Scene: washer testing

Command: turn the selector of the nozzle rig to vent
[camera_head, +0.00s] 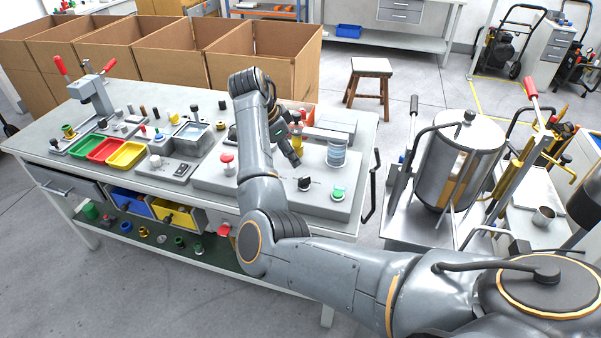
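What looks like the nozzle rig is a low grey box (270,201) on the right part of the workbench. On it are a red mushroom button (228,160), a black knob (305,183), a green knob (338,193) and a clear cup with bluish contents (337,152). The black knob may be the selector; its setting and any labels are too small to read. My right gripper (294,158) points down over the rig, behind the black knob and left of the cup, apparently apart from both. Its fingers are too small and dark to judge. My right arm hides the rig's middle. My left gripper is out of view.
The workbench (110,163) also holds red, green and yellow trays (126,155), a lever press (97,95) and small parts. Cardboard boxes (250,55) stand behind it. A stool (371,68) stands behind right. A metal tank (460,160) on a cart is at the right.

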